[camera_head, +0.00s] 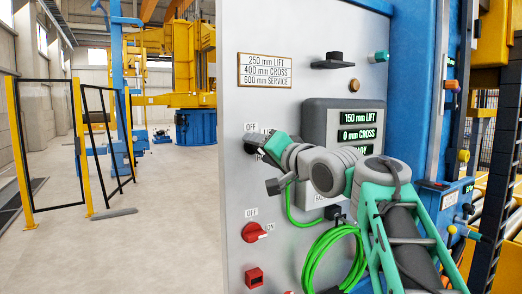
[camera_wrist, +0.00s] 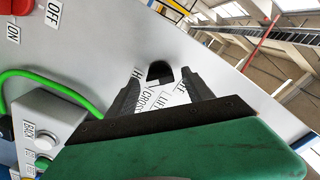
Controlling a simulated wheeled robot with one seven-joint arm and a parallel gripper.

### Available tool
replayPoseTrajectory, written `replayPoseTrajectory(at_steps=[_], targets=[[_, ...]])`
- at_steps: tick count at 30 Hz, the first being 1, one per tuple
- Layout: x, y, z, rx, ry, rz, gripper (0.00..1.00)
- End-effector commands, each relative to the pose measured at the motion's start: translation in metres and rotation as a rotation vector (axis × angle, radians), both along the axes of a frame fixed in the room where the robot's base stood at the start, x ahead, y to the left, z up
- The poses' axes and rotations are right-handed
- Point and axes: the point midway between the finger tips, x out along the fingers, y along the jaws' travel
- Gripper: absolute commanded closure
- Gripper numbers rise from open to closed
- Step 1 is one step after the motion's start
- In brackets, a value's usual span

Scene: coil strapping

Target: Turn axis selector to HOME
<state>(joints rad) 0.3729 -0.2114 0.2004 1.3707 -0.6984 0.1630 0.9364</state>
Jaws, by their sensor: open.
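The axis selector is a small dark knob (camera_wrist: 160,70) on the grey panel, seen in the wrist view between my fingertips. Labels for LIFT, CROSS and OFF lie around it, with a part-hidden one starting with H. My gripper (camera_wrist: 161,80) is open, with one dark finger on either side of the knob; I cannot tell whether they touch it. Which label the knob points to is unclear. In the head view my gripper (camera_head: 258,147) is at the panel's left side, below an OFF label, and mostly covers the selector.
A display box (camera_head: 342,122) reads 150 mm LIFT and 0 mm CROSS. A red OFF/ON switch (camera_head: 256,232) and a red button (camera_head: 254,278) sit lower on the panel. A green cable (camera_head: 330,258) hangs beneath my arm. Open floor and a yellow-posted fence (camera_head: 22,150) lie left.

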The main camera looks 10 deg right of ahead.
Motion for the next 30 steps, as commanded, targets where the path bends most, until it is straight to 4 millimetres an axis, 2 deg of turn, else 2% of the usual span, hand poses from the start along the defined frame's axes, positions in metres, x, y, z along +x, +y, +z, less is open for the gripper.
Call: replayPoseTrajectory(at_steps=[9, 12, 22, 25, 27, 28, 29, 30], targets=[[-0.056, -0.02, -0.002, -0.001, -0.003, -0.006, 0.4], [-0.067, -0.023, -0.001, -0.001, -0.002, -0.004, 0.4], [-0.072, -0.023, 0.0, 0.0, -0.001, -0.001, 0.4], [-0.071, -0.023, -0.001, -0.077, -0.021, -0.001, 0.4], [-0.07, -0.03, -0.015, -0.238, -0.009, -0.019, 0.4], [-0.067, -0.042, -0.025, -0.328, 0.011, -0.051, 0.4], [-0.063, -0.06, -0.042, -0.409, 0.053, -0.089, 0.4], [-0.059, -0.081, -0.072, -0.473, 0.124, -0.125, 0.4]])
